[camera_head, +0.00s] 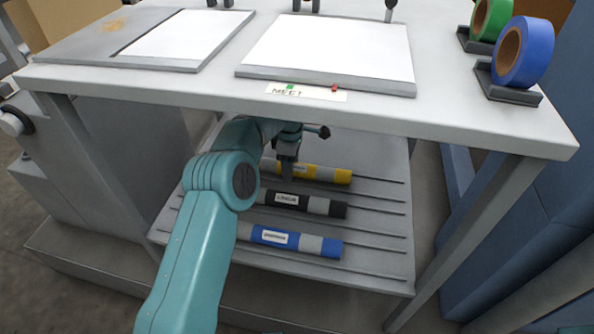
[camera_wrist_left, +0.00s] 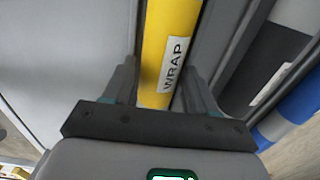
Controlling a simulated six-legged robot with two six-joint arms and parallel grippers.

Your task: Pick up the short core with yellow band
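The core with yellow band (camera_head: 338,176) lies across the shelf under the table, the farthest of three cores. It is yellow with a grey section and a white label. In the left wrist view the yellow core (camera_wrist_left: 170,30) runs between my fingers, its label reading WRAP. My left gripper (camera_head: 287,172) points down over the core and hides part of it. Its two fingers (camera_wrist_left: 160,85) stand apart, one on each side of the core. I cannot tell whether they touch it. My right gripper is not in view.
A black-banded core (camera_head: 318,206) and a blue-banded core (camera_head: 318,245) lie nearer on the ribbed shelf (camera_head: 375,235). The tabletop (camera_head: 440,105) overhangs my left arm. Table legs bound the shelf. Green tape (camera_head: 492,18) and blue tape (camera_head: 525,52) stand on top.

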